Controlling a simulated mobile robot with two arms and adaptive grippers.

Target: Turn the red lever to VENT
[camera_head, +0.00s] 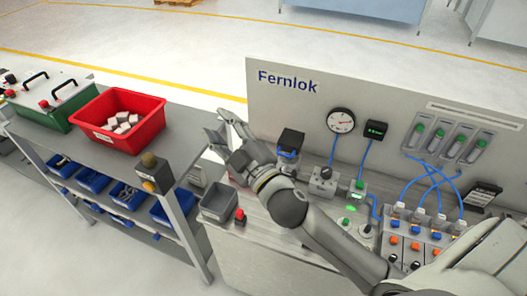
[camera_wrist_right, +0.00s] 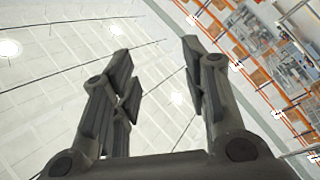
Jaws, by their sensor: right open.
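I cannot make out a red lever or a VENT label in these views; my right arm hides part of the bench. A small red knob (camera_head: 240,214) stands on the bench's front edge beside a grey bin. My right gripper (camera_head: 218,130) is open and empty, raised near the left end of the Fernlok panel (camera_head: 290,104). In the right wrist view the fingers (camera_wrist_right: 157,50) are spread, with nothing between them and ceiling behind. My left gripper is not in view.
A gauge (camera_head: 341,121), a dark display (camera_head: 376,130) and several valves with orange and blue knobs (camera_head: 411,246) are on the right. The grey bin (camera_head: 219,203) stands at the bench's left end. A red crate (camera_head: 118,122) with white blocks is on the left table.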

